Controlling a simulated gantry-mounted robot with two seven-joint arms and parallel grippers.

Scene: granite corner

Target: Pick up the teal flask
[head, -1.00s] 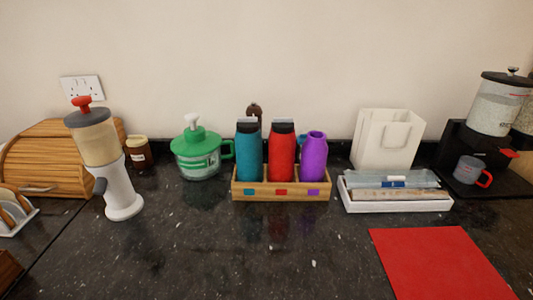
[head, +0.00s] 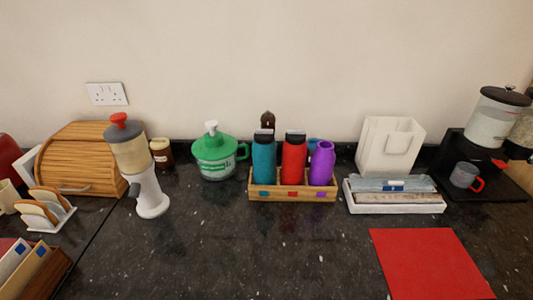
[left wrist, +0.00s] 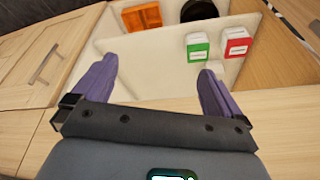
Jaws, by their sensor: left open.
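The teal flask (head: 263,160) stands upright in a wooden rack (head: 291,195) on the dark counter in the head view, with a black cap. It is at the left end of the rack, beside a red flask (head: 294,160) and a purple flask (head: 322,163). No gripper shows in the head view. My left gripper (left wrist: 154,81) shows in the left wrist view with two purple fingers wide apart and nothing between them. It is over light wood fronts and an open drawer, away from the flask. My right gripper is not in view.
A green-lidded jug (head: 215,155) stands left of the rack, and a white tray (head: 395,206) stands right of it. A red mat (head: 430,263) lies at the front right. The counter before the rack is clear. The drawer (left wrist: 160,48) holds several small boxes.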

